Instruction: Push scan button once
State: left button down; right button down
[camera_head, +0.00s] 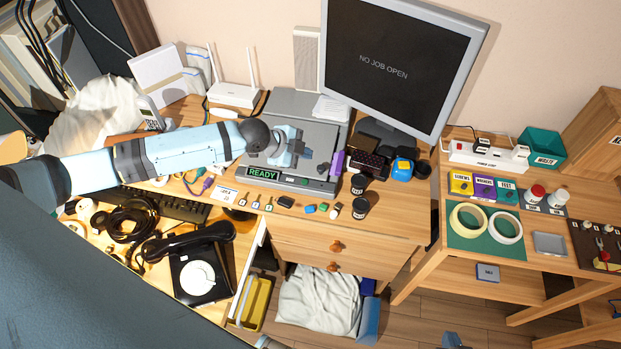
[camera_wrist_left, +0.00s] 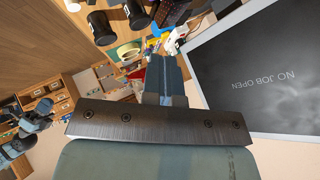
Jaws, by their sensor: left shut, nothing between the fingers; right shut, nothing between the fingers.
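A grey flat scanner device (camera_head: 281,108) with a green READY display (camera_head: 263,173) lies on the wooden desk. Small marks and a green spot show on its front edge; I cannot read which one is the scan button. My left gripper (camera_head: 300,150) is shut and empty, above the front part of the scanner. It hides part of the device's top. In the left wrist view its closed fingers (camera_wrist_left: 166,78) show and no button is visible. My right gripper (camera_head: 452,341) is at the bottom edge, mostly cut off, shut and empty.
A monitor (camera_head: 402,55) reading NO JOB OPEN stands behind the scanner. A purple item (camera_head: 337,163), dark jars (camera_head: 360,207) and small blocks lie near its right front. A white router (camera_head: 235,94) stands behind.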

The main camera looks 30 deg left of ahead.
aim_at(305, 183)
pick_arm(q)
notch_tip(305, 183, down, 8)
jog(key=b, duration=0.6)
jog(key=shift+f, duration=0.15)
jog(key=shift+f+b, duration=0.25)
jog(key=shift+b, duration=0.1)
dwell(0.7)
dwell(0.6)
dwell(0.4)
jog(key=shift+f, duration=0.4)
